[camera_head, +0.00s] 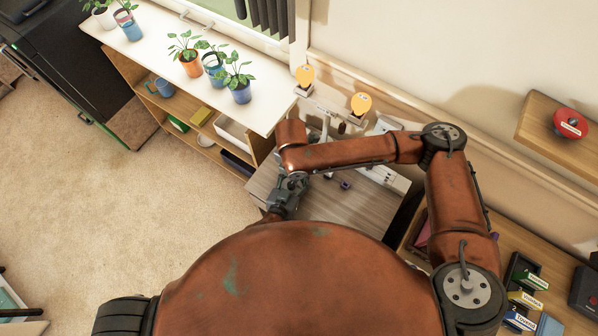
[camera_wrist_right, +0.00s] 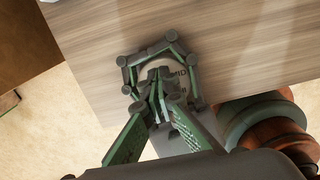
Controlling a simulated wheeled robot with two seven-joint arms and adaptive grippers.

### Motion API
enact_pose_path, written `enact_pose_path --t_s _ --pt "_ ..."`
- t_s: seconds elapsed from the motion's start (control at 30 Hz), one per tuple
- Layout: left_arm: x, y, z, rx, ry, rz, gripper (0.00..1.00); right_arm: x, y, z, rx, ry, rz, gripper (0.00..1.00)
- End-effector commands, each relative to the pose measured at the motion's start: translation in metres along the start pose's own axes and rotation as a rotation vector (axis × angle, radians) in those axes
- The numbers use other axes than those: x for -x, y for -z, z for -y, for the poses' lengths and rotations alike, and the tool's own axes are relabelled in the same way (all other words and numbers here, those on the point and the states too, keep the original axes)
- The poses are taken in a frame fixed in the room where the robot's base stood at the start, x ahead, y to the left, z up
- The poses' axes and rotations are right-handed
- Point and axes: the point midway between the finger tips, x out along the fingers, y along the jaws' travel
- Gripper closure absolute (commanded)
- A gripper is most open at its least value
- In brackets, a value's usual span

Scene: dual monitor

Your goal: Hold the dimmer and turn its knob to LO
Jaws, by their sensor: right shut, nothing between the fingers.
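In the right wrist view, a pale dimmer (camera_wrist_right: 184,138) shows partly behind my right gripper (camera_wrist_right: 158,76). Its round face carries dark lettering that appears to read MID. The fingers cover most of the knob, so its pointer cannot be made out. My right gripper is shut with nothing between its fingers, in front of the round face; I cannot tell whether it touches it. In the head view the right gripper (camera_head: 284,202) is over the left front part of the wood-grain table (camera_head: 352,212). The dimmer is hidden there. My left gripper does not show.
A white-topped shelf (camera_head: 262,88) with potted plants stands behind left. Two yellow-orange round items (camera_head: 305,75) stand by the wall beyond the table. A wall shelf holds a red button (camera_head: 570,123). A wooden desk (camera_head: 511,240) is at right. Carpet is clear at left.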

Motion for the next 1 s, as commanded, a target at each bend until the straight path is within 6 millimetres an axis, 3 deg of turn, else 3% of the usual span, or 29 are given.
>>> enact_pose_path --t_s 0.17,0.7,1.0 --pt "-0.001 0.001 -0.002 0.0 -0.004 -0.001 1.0 0.003 -0.001 -0.001 0.003 -0.004 -0.005 1.0" --pt "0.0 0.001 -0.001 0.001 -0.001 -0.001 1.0 0.057 -0.005 -0.001 -0.001 -0.002 0.002 1.0" --pt "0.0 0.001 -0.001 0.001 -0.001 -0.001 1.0 0.06 -0.005 0.0 -0.001 0.0 0.003 1.0"
